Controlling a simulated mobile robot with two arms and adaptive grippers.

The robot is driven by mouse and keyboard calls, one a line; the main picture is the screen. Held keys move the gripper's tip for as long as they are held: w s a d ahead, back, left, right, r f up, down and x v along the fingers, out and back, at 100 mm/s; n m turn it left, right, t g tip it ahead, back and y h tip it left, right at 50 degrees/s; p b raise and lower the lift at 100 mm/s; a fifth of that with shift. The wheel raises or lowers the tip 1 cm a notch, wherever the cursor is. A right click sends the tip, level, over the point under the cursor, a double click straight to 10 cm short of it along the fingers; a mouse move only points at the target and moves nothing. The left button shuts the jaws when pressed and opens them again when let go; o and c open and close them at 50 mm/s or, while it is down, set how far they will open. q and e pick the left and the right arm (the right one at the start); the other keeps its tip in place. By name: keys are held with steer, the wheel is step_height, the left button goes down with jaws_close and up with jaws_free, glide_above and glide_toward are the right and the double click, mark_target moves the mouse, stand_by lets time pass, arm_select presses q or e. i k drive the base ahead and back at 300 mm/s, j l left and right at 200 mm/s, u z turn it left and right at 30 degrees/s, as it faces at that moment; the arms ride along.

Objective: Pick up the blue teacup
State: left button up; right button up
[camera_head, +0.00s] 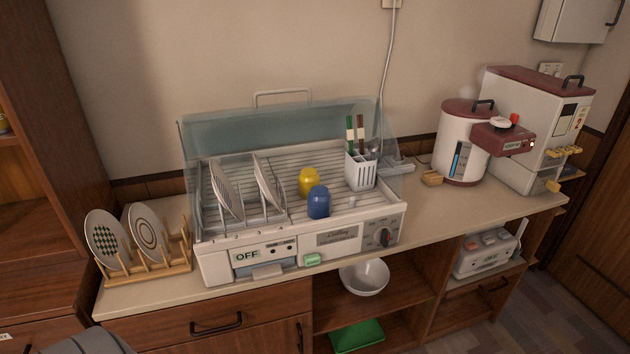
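The blue teacup (318,202) stands upside down, as far as I can tell, on the slatted rack of the white dish dryer (220,264), near its front edge. A yellow teacup (308,181) stands just behind it and slightly to the left. The dryer's clear lid (275,130) is raised, so the rack is open from above and in front. Neither of my grippers shows in the head view. A grey rounded part at the bottom left edge may be mine.
Plates (226,190) stand in the dryer left of the cups. A white utensil holder (360,171) stands at the right. A wooden plate rack (150,266) is on the counter's left. A rice cooker (462,145) stands further right, with clear counter (430,205) before it.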

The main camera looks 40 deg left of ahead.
mark_target(319, 198)
steer(key=u, duration=1.15)
